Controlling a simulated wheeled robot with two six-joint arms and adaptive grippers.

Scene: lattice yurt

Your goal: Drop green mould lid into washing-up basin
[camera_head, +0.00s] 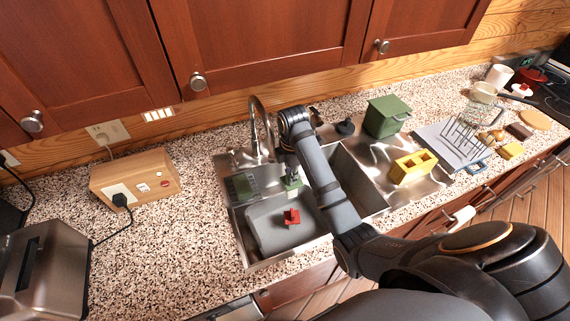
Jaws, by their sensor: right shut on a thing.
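The grey washing-up basin (262,242) sits in the left bowl of the metal sink. A small red block-like item (291,216) lies in it. My right arm reaches over the sink from the lower right, and its wrist bends down near the tap. My right gripper (291,177) is partly hidden by my own arm. It is shut on a small green piece, apparently the green mould lid (292,183), at the basin's far right side. I cannot tell its exact height above the basin. My left gripper is not in view.
The tap (257,130) stands just left of my right wrist. A flat green item (241,187) lies at the sink's back left. A green lidded box (386,116) and a yellow two-hole block (413,166) stand right of the sink. A wooden socket box (135,178) stands left.

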